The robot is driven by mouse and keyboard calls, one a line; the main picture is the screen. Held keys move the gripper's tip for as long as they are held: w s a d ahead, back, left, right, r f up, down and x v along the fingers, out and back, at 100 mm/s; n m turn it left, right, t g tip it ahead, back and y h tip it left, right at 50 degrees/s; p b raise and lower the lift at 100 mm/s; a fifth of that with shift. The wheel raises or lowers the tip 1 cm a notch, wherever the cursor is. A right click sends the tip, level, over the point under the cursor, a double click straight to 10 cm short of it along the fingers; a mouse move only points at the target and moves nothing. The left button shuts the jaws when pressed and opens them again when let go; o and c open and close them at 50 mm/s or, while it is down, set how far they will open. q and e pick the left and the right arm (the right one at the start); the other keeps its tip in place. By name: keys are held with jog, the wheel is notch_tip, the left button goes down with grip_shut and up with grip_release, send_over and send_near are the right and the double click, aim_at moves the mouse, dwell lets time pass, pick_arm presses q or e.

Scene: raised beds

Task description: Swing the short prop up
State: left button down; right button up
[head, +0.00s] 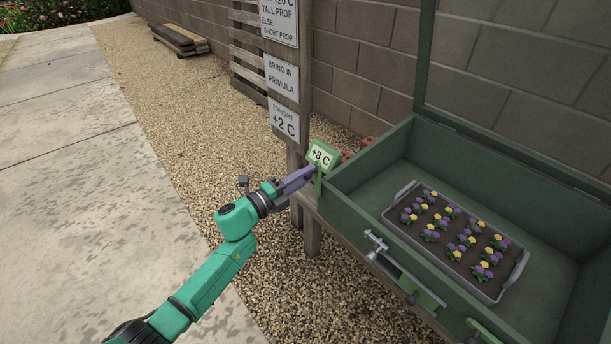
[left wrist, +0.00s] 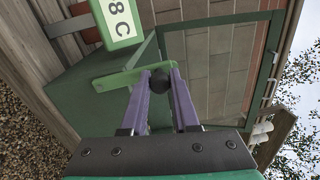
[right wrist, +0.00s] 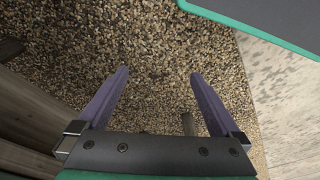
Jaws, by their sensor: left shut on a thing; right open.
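The green box (head: 352,222) stands open, its green-framed lid (head: 424,55) raised. A green display reading +8 C (head: 322,155) stands at its near left corner. My left gripper (head: 314,171) is just below that display. In the left wrist view its fingers (left wrist: 160,76) are shut on a black round knob (left wrist: 159,81) at the end of a flat green bar (left wrist: 118,79). A metal bar (head: 377,243) and green pieces (head: 428,297) sit on the front wall; I cannot tell which part is the short prop. My right gripper (right wrist: 158,75) is open and empty above gravel.
A grey tray (head: 392,222) of purple and yellow flowers lies in the box. A wooden post (head: 297,150) carries signs, including one reading TONIGHT +2 C (head: 284,119). A block wall (head: 350,75) stands behind.

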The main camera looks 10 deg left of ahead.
pick_arm(q)
jog(key=shift+r, duration=0.1)
jog(key=c, duration=0.7)
grip_release()
jog(key=p+v, duration=0.1)
jog(key=v, duration=1.3)
jog(key=shift+s+a, duration=0.15)
jog(key=shift+s, duration=0.1)
pick_arm(e)
jog(key=f, duration=0.3)
jog(key=shift+s+d+f, duration=0.1)
jog(key=shift+s+d, duration=0.2)
